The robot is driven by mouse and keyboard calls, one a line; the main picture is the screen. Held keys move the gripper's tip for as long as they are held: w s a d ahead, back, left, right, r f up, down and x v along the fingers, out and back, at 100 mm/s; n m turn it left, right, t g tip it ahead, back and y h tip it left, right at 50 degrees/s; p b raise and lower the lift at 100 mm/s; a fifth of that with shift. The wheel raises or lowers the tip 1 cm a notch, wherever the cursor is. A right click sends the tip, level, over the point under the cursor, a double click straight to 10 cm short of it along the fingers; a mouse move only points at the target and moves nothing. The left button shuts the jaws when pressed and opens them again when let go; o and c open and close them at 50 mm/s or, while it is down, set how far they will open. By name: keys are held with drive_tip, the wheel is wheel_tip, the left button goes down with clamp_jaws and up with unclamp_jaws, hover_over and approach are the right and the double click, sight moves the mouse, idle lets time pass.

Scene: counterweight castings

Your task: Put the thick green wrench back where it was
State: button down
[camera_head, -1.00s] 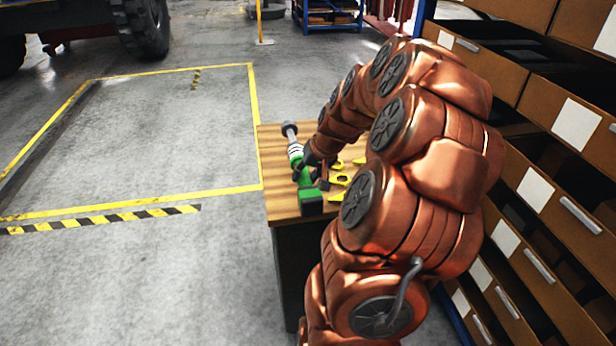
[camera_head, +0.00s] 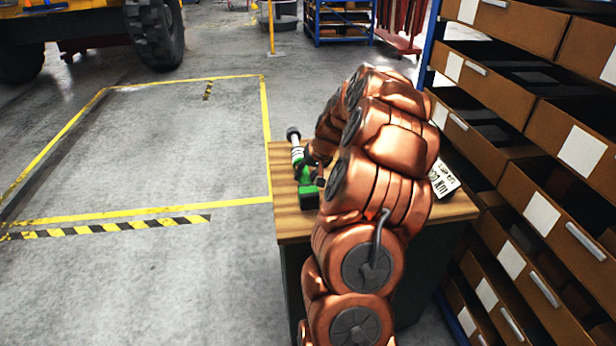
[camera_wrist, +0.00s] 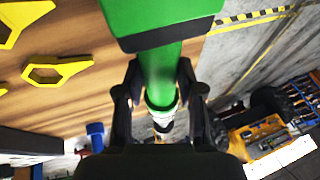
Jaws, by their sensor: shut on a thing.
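The thick green wrench (camera_head: 305,186) is a green cordless power tool with a dark base, a white-striped barrel and a grey socket end. In the head view it is at the left side of the wooden table, its socket end pointing away. My gripper (camera_wrist: 158,95) is shut on its green body in the wrist view, one dark finger on each side. In the head view my gripper (camera_head: 316,172) is partly hidden by my own arm. I cannot tell whether the wrench touches the table top.
The wooden table (camera_head: 287,221) is largely covered by my arm. A sign with lettering (camera_head: 443,178) is at the table's right. Drawer shelves (camera_head: 545,215) stand close on the right. Floor on the left is open.

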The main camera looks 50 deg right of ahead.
drive_tip(key=shift+w+d, duration=0.15)
drive_tip(key=shift+w, duration=0.05)
drive_tip(key=shift+f+p, duration=0.95)
drive_tip(key=shift+f, duration=0.75)
drive_tip(key=c, duration=0.7)
unclamp_jaws()
drive_tip(key=shift+s, duration=0.1)
